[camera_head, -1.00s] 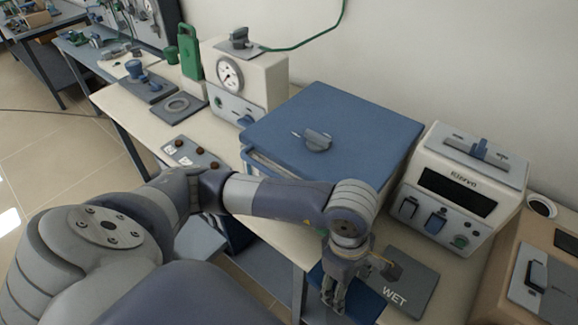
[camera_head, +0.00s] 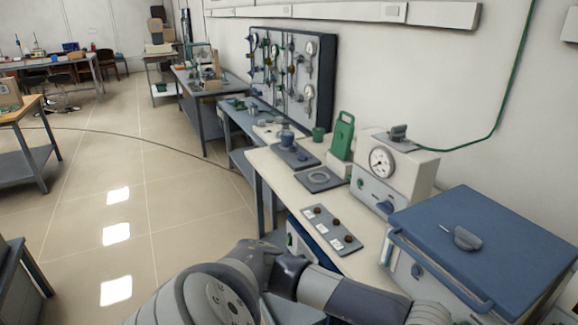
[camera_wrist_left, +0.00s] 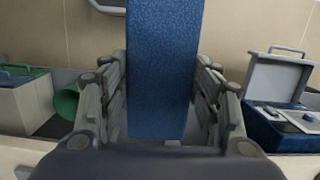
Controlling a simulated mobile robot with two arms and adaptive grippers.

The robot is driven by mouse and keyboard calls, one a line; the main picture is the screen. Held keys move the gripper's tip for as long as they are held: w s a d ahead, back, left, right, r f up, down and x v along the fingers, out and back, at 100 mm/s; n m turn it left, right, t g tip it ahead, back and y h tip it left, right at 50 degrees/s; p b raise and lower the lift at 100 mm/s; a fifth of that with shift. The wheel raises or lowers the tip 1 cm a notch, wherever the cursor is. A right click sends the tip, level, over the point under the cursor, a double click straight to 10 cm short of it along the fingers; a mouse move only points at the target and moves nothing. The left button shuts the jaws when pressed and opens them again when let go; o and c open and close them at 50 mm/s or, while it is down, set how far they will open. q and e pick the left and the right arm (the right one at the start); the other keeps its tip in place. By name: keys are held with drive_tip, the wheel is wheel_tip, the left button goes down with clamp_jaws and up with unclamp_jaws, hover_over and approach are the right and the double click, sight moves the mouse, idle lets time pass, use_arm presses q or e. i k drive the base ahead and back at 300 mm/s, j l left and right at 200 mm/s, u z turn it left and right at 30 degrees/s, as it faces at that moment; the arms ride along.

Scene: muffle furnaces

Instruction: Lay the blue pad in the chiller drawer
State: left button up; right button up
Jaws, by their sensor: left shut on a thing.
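The blue pad (camera_wrist_left: 162,70) stands upright in the left wrist view, between the fingers of my left gripper (camera_wrist_left: 163,120). The gripper is shut on it. The pad reaches past the top edge of that view and hides what is behind it. In the head view my left arm comes in from the bottom, and its gripper and the pad are outside the picture. I cannot pick out the chiller drawer with certainty in either view. My right gripper is not in view.
A blue-topped cabinet (camera_head: 490,240) with a front handle stands on the bench at right. A gauge unit (camera_head: 398,168) and a grey switch plate (camera_head: 331,231) are beside it. Tiled floor (camera_head: 180,190) lies open at left. An open case (camera_wrist_left: 279,83) shows at the wrist view's right.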

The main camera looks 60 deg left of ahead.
sight(283, 305)
drive_tip(key=k+j, duration=0.1)
drive_tip(key=j, duration=0.45)
drive_tip(key=k+j, duration=0.1)
drive_tip(key=j, duration=1.05)
drive_tip(key=k+u, duration=0.05)
drive_tip(key=k, duration=0.05)
